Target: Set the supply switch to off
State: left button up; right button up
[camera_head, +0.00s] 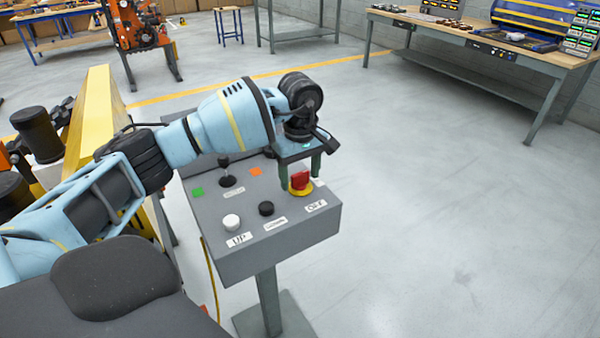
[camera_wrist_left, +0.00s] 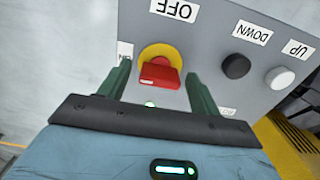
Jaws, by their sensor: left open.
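The supply switch (camera_head: 300,182) is a red handle on a round yellow base, at the right side of a grey control box (camera_head: 275,240). In the left wrist view the switch (camera_wrist_left: 160,72) lies between my finger tips. An OFF label (camera_head: 315,206) is on its near side, and a partly hidden ON label (camera_wrist_left: 125,49) is beside it. No contact with the handle is clear. My right gripper is not in view.
A white UP button (camera_head: 231,221), a black DOWN button (camera_head: 266,208) and a black lever (camera_head: 226,172) share the box top. Yellow structure (camera_head: 95,110) stands at left. A workbench (camera_head: 490,45) is far right. The floor right of the box is clear.

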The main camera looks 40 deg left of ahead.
pick_arm(q)
jog(key=shift+c, duration=0.4)
jog(key=c, duration=0.9)
